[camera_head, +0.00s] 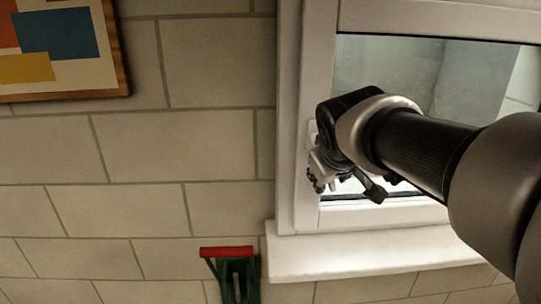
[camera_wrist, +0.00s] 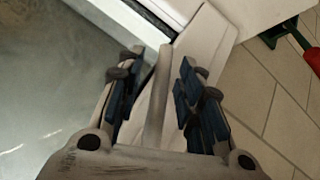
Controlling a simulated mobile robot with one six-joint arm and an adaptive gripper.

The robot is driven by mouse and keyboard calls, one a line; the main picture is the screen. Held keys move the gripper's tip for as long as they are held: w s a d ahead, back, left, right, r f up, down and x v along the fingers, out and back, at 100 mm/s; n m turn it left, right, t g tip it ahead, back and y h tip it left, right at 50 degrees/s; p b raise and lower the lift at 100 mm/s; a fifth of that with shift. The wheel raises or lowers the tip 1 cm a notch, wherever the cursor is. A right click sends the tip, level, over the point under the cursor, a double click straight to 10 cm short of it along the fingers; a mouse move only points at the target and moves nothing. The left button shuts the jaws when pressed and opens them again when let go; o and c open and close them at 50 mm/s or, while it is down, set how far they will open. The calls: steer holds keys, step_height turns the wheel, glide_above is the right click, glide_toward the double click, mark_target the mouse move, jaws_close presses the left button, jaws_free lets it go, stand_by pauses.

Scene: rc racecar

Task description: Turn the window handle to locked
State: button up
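The white window (camera_head: 305,120) has a pale frame with glass at the right. Its handle (camera_wrist: 157,100) shows in the wrist view as a pale bar running lengthwise between my fingers. My gripper (camera_wrist: 160,88) is open around the handle, with one dark-padded finger on each side. Gaps show between the bar and both sets of pads. In the head view my gripper (camera_head: 322,172) is at the left side of the window frame, and my wrist and arm hide most of the handle there.
A white sill (camera_head: 350,260) juts out below the window. A green item with a red top (camera_head: 228,253) is on the tiled wall, lower left of the window; it also shows in the wrist view (camera_wrist: 283,33). A framed picture (camera_head: 60,45) hangs at the upper left.

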steer(key=v, duration=1.2)
